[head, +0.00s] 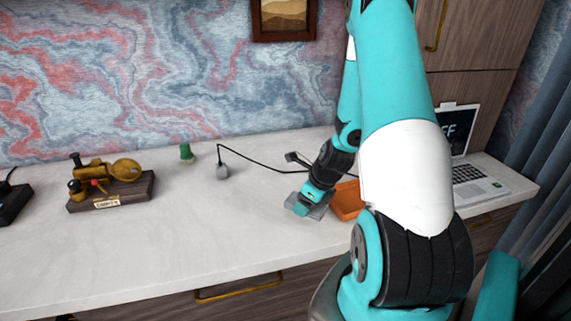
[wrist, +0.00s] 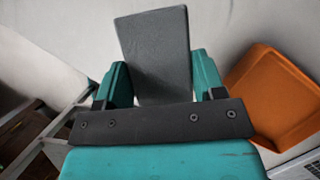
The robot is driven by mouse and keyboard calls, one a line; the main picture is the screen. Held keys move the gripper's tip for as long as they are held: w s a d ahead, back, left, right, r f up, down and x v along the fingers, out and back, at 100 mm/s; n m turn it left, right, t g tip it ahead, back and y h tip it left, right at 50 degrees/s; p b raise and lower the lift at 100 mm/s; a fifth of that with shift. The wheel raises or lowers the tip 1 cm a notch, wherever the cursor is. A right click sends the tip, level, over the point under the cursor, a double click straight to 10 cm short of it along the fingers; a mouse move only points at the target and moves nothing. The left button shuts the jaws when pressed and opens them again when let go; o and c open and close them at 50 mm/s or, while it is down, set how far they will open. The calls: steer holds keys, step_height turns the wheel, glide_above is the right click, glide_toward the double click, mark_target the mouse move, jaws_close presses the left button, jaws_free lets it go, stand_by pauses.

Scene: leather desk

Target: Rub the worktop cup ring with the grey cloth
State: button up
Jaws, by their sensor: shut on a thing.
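The grey cloth (wrist: 155,50) is a flat dark grey piece held between the two teal fingers of my gripper (wrist: 160,78) in the wrist view. In the head view my gripper (head: 304,206) is low over the white worktop (head: 215,225), near its front edge, with parts of the grey cloth (head: 319,211) showing beside the fingers. The cloth is at or just above the surface; I cannot tell if it touches. I see no cup ring in either view; my arm and the cloth hide part of the worktop.
An orange tray (head: 346,201) stands close to the right of my gripper, partly behind my arm. A laptop (head: 468,178) is farther right. The front left worktop is clear.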

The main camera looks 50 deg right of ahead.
steer(key=shift+r+p, duration=1.5)
steer(key=shift+r, duration=0.35)
